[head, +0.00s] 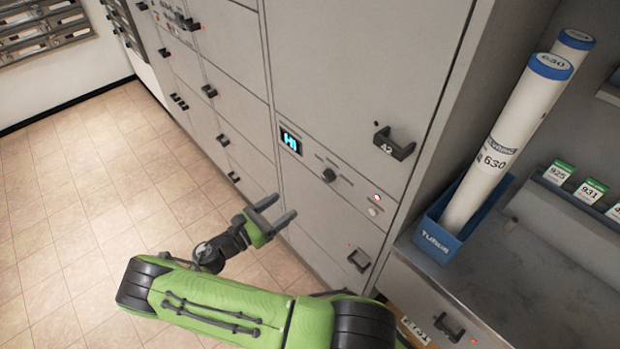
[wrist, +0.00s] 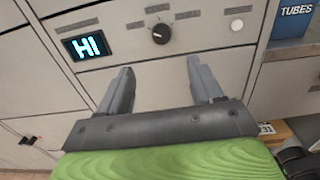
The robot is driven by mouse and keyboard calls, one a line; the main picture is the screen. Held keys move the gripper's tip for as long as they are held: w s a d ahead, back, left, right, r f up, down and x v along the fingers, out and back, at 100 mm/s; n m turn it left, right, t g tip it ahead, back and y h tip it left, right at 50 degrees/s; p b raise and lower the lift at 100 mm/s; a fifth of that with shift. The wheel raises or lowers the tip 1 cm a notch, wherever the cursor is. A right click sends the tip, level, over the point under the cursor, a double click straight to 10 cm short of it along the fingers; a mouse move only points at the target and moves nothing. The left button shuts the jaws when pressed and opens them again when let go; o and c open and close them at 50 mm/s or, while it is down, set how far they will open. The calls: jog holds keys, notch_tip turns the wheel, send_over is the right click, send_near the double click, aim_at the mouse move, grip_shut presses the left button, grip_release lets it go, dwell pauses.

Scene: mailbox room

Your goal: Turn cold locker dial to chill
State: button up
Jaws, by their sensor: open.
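The cold locker dial (head: 329,175) is a small dark round knob on the grey locker front, right of a lit blue display (head: 291,141). In the wrist view the dial (wrist: 160,33) has a pale pointer mark, and the display (wrist: 87,45) reads "HI". The small labels around the dial are too blurred to read. My gripper (head: 281,209) is open and empty, below and left of the dial in the head view. In the wrist view my gripper (wrist: 158,75) has its fingers spread below the dial, apart from it.
A pale round button (head: 373,211) and a small red light sit right of the dial. A dark handle (head: 394,143) sticks out above it. At right, a blue tubes box (head: 437,241) holds tall white tubes. Open tiled floor (head: 95,225) lies at left.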

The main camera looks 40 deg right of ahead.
aim_at(326, 180)
jog(key=d, duration=1.5)
jog(key=shift+w, duration=0.15)
jog(key=shift+a, duration=0.1)
jog(key=c, duration=1)
jog(key=shift+c, duration=0.2)
jog(key=shift+m, duration=0.4)
jog(key=m+b, duration=0.2)
jog(key=m, duration=0.3)
jog(key=shift+f+m+b, duration=0.15)
jog(key=shift+m+b, duration=0.15)
jog(key=m+b, duration=0.1)
jog(key=m, duration=0.2)
jog(key=m+b, duration=0.2)
jog(key=m, duration=0.1)
jog(key=shift+s+f, duration=0.15)
jog(key=shift+s, duration=0.05)
jog(key=m+b, duration=0.2)
jog(key=m, duration=0.1)
jog(key=m+b, duration=0.2)
jog(key=m, duration=0.1)
jog(key=shift+f+m, duration=0.2)
jog(key=shift+m, duration=0.1)
jog(key=m+b, duration=0.4)
jog(key=shift+m, duration=0.4)
jog(key=shift+b, duration=0.35)
